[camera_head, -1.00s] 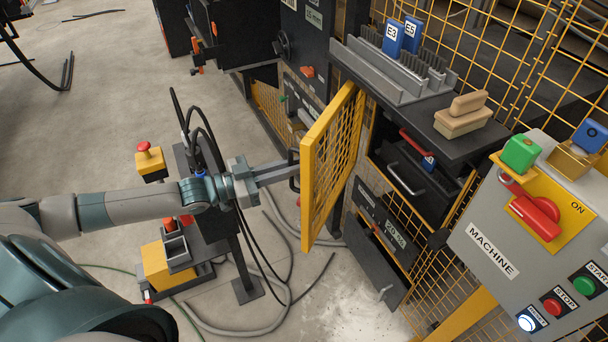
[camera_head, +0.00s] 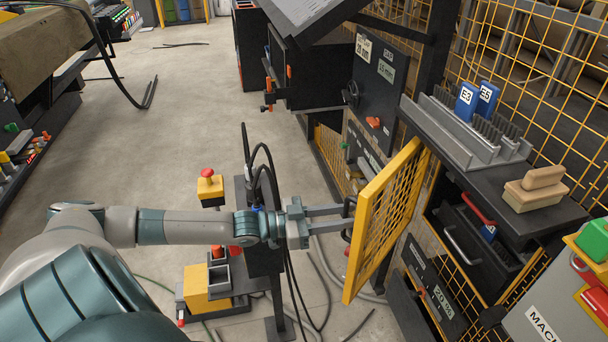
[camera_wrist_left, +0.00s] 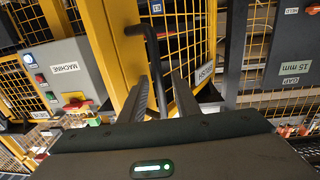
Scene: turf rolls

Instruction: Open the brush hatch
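The brush hatch (camera_head: 393,215) is a yellow-framed mesh door in the head view. It stands swung out from the machine front, with a gap behind its free edge. Its black bar handle (camera_wrist_left: 151,58) shows in the left wrist view, near the BRUSH label (camera_wrist_left: 203,76). My left gripper (camera_head: 345,216) is at the handle on the hatch's outer side. In the left wrist view its two fingers (camera_wrist_left: 160,78) are apart, with the handle bar between them and space beside it. My right gripper is not in view.
A dark shelf (camera_head: 562,218) with a grey rack (camera_head: 470,140) and a wooden brush block (camera_head: 535,190) is right of the hatch. The machine control panel (camera_head: 550,310) is at lower right. A yellow box with a red button (camera_head: 210,187) and cables stand near my arm.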

